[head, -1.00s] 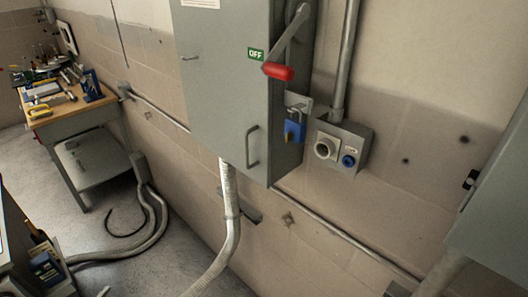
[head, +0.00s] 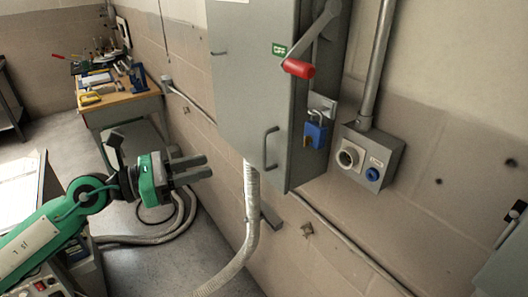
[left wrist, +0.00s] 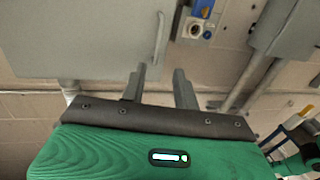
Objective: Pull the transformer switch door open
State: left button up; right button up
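The grey switch box door (head: 235,95) is shut on the wall cabinet. Its bar handle (head: 270,147) is at the lower right of the door and also shows in the left wrist view (left wrist: 159,40). The lever with a red grip (head: 298,68) is on the box's right side, by a green OFF label (head: 279,49). A blue padlock (head: 315,134) hangs at a metal tab below it. My left gripper (head: 208,167) is open and empty, left of and a little below the handle, apart from it. Its two fingers (left wrist: 160,72) point toward the door. My right gripper is out of view.
A socket box with a blue knob (head: 373,155) is on the wall right of the cabinet. A conduit (head: 248,215) runs down below the door. A workbench with tools (head: 120,105) stands at the back left. Another grey cabinet (head: 505,262) edges in at lower right.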

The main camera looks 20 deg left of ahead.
pick_arm(q)
jog(key=p+x, duration=0.9)
jog(key=x, duration=0.4)
jog(key=shift+w, duration=0.2)
jog(key=shift+d, duration=0.15)
grip_shut()
